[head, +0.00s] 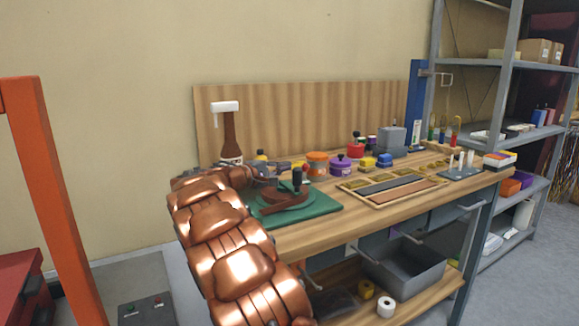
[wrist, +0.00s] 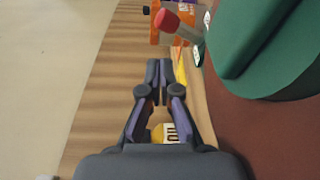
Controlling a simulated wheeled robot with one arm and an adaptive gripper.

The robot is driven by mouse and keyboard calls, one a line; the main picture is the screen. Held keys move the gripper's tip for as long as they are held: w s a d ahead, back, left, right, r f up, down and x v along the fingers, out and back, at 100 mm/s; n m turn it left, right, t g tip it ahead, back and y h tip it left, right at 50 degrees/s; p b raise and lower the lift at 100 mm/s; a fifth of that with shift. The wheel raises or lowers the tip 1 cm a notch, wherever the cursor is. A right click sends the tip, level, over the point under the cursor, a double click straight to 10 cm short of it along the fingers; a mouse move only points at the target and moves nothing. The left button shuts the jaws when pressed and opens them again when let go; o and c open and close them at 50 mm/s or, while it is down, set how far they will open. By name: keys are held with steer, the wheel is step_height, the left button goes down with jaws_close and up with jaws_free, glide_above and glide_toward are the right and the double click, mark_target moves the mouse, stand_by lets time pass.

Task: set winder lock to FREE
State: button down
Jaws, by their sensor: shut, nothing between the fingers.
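The winder stands on a green base (head: 322,225) at the near left of the bench, with a brown crank arm and a dark upright knob (head: 297,178). In the wrist view a grey lever with a red tip (wrist: 167,20) shows, and it looks like the winder lock. Small white labels (wrist: 198,54) sit beside it, too small to read. A large green round part (wrist: 262,45) is to its right. My gripper (wrist: 159,66) is shut and empty, its fingertips apart from the lever and below it in the picture. In the head view my arm hides part of the winder's left side.
A divided wooden tray (head: 440,183) lies to the right. A brown bottle-like thing with a white top (head: 229,135) rises behind my wrist. The bench's front strip is clear.

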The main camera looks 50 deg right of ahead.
steer(key=a, duration=0.9)
steer(key=shift+w+r, duration=0.15)
steer(key=shift+w, duration=0.2)
